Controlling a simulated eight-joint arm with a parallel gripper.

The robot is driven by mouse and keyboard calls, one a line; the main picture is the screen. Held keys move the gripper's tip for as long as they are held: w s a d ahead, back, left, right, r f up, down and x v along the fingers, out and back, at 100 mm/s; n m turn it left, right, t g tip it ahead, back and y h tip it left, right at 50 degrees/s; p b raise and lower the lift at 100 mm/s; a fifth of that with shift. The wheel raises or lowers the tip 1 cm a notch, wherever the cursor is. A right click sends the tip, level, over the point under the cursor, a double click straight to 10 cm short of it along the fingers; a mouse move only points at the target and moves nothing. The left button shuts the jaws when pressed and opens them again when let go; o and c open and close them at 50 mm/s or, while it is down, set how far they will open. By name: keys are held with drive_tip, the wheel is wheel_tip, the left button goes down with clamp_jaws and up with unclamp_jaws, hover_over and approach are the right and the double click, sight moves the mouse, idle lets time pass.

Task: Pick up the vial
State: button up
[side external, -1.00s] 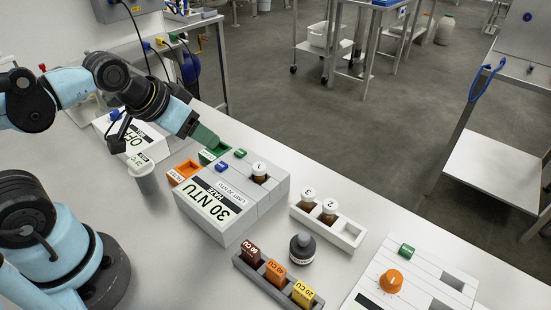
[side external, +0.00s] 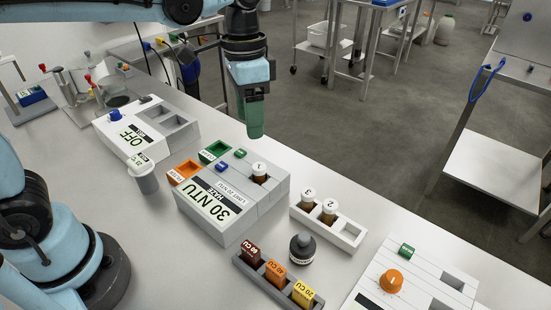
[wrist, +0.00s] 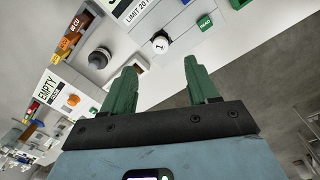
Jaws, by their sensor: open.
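A vial (side external: 259,171) with a white cap marked 1 and a brown body stands in a well of the grey haze meter (side external: 215,201) reading 30 NTU. Two more brown vials, marked 3 (side external: 308,196) and 2 (side external: 329,209), stand in the white rack (side external: 350,230) to its right. My gripper (side external: 256,134) points down with green fingers, above and behind the meter. In the wrist view its fingers (wrist: 163,88) are apart with nothing between them. The vial marked 1 (wrist: 160,43) lies beyond the fingertips there, apart from them.
A dark bottle (side external: 302,248) stands near the rack. A holder with brown, orange and yellow CU blocks (side external: 276,272) is in front. A panel with an orange knob (side external: 391,281) is at right. An OFF box (side external: 135,135) and a grey cup (side external: 145,175) are at left.

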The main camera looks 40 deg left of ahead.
hover_over(258, 166)
drive_tip(key=f, duration=0.6)
drive_tip(key=shift+s+a+f, duration=0.2)
drive_tip(key=shift+a+f, duration=0.05)
drive_tip(key=shift+a, duration=0.1)
drive_tip(key=shift+w+d+f, duration=0.1)
drive_tip(key=shift+d+f, duration=0.1)
drive_tip(key=shift+f, duration=1.15)
drive_tip(key=shift+w+d+f, duration=0.1)
drive_tip(key=shift+d+f, duration=0.1)
drive_tip(key=shift+f, duration=1.1)
drive_tip(key=shift+c, duration=0.2)
clamp_jaws()
drive_tip(key=shift+r, duration=0.1)
